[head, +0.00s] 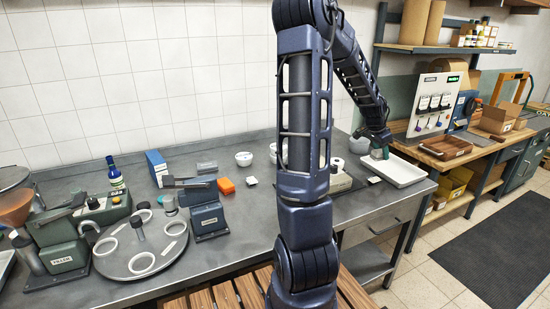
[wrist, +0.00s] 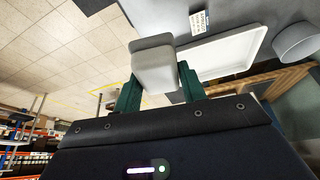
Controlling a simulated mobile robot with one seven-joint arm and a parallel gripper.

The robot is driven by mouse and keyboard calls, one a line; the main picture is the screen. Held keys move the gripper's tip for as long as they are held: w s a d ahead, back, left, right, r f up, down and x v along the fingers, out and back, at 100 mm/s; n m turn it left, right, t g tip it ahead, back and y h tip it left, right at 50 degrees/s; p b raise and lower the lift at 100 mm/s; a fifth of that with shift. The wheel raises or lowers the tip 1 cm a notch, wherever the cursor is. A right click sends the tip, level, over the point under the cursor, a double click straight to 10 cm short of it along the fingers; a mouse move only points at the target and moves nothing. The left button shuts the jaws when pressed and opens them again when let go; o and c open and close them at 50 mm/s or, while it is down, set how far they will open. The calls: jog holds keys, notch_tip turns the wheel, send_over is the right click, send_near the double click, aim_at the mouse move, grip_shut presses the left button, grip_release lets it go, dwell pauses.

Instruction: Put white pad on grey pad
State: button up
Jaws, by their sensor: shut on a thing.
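My gripper (head: 380,153) is at the right end of the steel bench, above the white tray (head: 408,172). In the wrist view its green fingers (wrist: 158,85) are shut on a pale, round-edged block, which looks like the white pad (wrist: 153,65). The pad is held clear of the bench; in the head view it is too small to make out well. A flat grey block, perhaps the grey pad (head: 207,167), lies far to the left near the back wall. I cannot tell for certain that it is the grey pad.
The tray looks empty, with a small label card (head: 374,179) beside it.

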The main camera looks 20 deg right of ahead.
jog(key=w+a+r+n+t, duration=0.1)
jog(key=w+a+n, duration=0.2)
jog(key=w+a, duration=0.65)
jog(key=w+a+r+n+t, duration=0.15)
jog(key=w+a, duration=0.25)
jog(key=w, duration=1.1)
jog(key=w+a+n+t, duration=0.1)
jog(key=w+a+n, duration=0.35)
jog(key=w, duration=0.85)
jog(key=n+t+y, duration=0.1)
jog(key=n+y, duration=0.2)
jog(key=n, duration=0.3)
send_over(207, 163)
jog(key=s, duration=0.1)
notch_tip(207, 163, down, 19)
jog(key=shift+a+f, duration=0.1)
jog(key=shift+a, duration=0.05)
jog(key=shift+f, duration=0.1)
jog(key=o, duration=0.5)
jog(key=shift+f, duration=0.1)
jog(key=o, duration=0.5)
jog(key=shift+c, duration=0.2)
